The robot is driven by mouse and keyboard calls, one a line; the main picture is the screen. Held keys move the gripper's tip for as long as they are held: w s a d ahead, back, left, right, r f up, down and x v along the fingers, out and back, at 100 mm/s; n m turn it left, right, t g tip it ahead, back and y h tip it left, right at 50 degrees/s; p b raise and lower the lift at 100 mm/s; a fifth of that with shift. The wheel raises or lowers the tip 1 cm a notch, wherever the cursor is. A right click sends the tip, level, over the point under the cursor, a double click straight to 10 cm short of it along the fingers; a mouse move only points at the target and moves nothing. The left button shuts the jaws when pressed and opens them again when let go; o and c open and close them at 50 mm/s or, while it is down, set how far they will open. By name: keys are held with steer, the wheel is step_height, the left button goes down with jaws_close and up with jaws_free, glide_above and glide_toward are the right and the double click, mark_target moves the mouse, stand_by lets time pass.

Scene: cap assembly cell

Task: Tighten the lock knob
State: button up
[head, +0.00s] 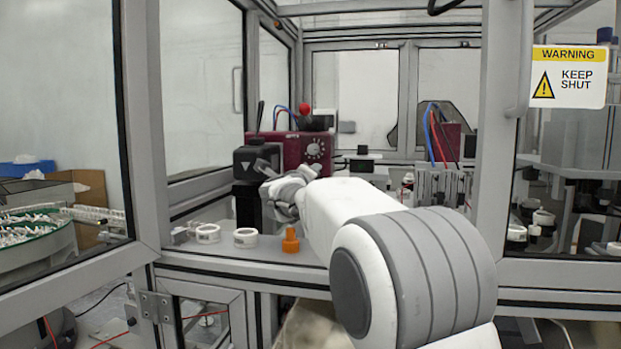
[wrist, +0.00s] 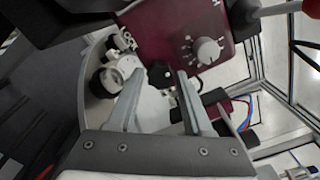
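My gripper (wrist: 160,80) is open, its two grey fingers pointing forward in the wrist view. A small black knob (wrist: 161,72), which looks like the lock knob, shows in the gap between the fingertips. I cannot tell its depth or whether a finger touches it. In the head view my gripper (head: 284,196) is beside a black block-shaped unit (head: 256,160), in front of a maroon box (head: 284,148). The black knob cannot be made out there. The maroon box also shows in the wrist view (wrist: 165,35), with a pale dial (wrist: 208,50) on its face.
White rings (head: 245,238) and an orange part (head: 290,241) stand on the ledge below my arm. A red-tipped lever (head: 305,110) stands above the maroon box. Frame posts (head: 495,120) and glass panels border the opening that my arm reaches through.

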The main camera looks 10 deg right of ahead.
steer(key=shift+o, duration=1.3)
steer(key=v, duration=1.7)
steer(key=shift+s+a, duration=0.1)
steer(key=shift+s, duration=0.15)
